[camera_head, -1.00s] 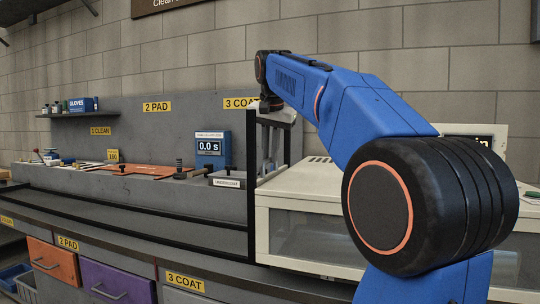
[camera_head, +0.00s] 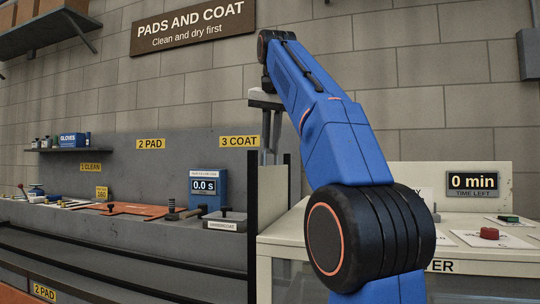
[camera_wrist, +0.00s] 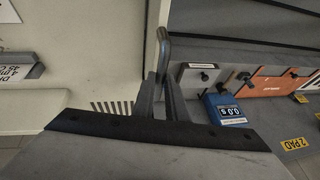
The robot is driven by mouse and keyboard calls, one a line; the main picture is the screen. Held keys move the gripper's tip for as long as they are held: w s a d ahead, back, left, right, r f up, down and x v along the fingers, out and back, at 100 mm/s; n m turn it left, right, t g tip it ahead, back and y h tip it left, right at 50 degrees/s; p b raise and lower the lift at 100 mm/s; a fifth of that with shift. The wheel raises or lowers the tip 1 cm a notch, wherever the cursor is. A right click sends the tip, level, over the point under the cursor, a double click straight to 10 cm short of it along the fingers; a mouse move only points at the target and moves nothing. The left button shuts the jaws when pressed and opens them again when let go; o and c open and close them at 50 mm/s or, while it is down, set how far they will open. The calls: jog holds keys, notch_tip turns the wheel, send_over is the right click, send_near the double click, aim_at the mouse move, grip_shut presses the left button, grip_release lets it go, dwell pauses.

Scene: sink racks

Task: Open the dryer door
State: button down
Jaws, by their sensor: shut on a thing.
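The dryer (camera_head: 470,215) is a pale box at the right in the head view, with a "0 min" time display (camera_head: 473,182). Its door, a pale upright panel (camera_head: 271,190), stands between dark posts (camera_head: 252,225) at the dryer's left end, above the level of the dryer's top. My gripper (camera_head: 269,158) points down at the panel's top edge. In the wrist view my gripper (camera_wrist: 162,82) is shut on a grey metal handle (camera_wrist: 164,48) beside a pale edge. My arm hides part of the dryer.
Left of the dryer, a grey bench carries a blue timer (camera_head: 207,190), an undercoat box (camera_head: 225,221) and an orange board (camera_head: 135,209). A red button (camera_head: 489,233) sits on the dryer's top.

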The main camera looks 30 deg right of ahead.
jog(key=shift+r, duration=1.35)
jog(key=c, duration=1.8)
grip_release()
jog(key=shift+o, duration=0.2)
jog(key=shift+f, duration=0.2)
